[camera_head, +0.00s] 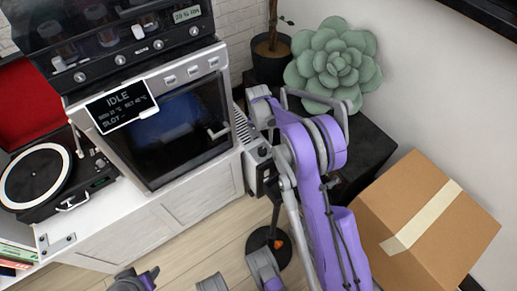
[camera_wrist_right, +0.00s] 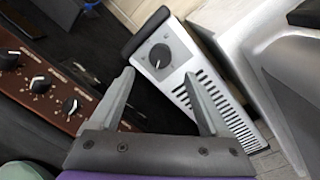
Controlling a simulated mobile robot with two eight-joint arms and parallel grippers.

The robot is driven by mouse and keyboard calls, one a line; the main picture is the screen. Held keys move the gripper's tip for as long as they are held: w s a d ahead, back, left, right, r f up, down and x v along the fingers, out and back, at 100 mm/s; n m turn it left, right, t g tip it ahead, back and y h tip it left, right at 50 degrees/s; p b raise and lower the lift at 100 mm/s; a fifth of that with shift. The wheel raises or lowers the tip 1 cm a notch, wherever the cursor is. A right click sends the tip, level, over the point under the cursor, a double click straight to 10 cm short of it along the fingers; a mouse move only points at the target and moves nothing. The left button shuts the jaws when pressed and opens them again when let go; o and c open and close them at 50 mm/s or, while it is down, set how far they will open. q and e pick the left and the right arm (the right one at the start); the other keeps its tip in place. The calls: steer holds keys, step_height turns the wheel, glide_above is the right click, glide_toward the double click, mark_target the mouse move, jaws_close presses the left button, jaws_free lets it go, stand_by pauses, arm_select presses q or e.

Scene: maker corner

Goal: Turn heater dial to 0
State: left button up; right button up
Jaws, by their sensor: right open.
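The heater is a slim pale unit with dark ends and a slotted front (camera_wrist_right: 213,98). In the head view the heater (camera_head: 255,160) stands beside the white cabinet, partly behind my right arm. Its round dark dial (camera_wrist_right: 160,56) sits near one end, with a light mark toward the bottom of the picture; the scale is too small to read. My right gripper (camera_wrist_right: 158,80) is open and empty, its fingertips apart and short of the dial in the picture. In the head view my right gripper (camera_head: 262,108) is above the heater. A small part of my left gripper (camera_head: 135,280) shows at the bottom edge; its jaws are unclear.
A brown panel with several knobs (camera_wrist_right: 40,84) lies left in the wrist view. An oven-like machine (camera_head: 170,125) with an IDLE display (camera_head: 122,106) stands left of the heater. A cardboard box (camera_head: 425,220), a green succulent (camera_head: 335,65) and a dark pot (camera_head: 271,68) are nearby.

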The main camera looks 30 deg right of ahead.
mark_target(262, 150)
step_height(262, 150, down, 8)
steer(key=shift+s+d+r+b, duration=0.15)
steer(key=shift+b, duration=0.65)
jaws_close()
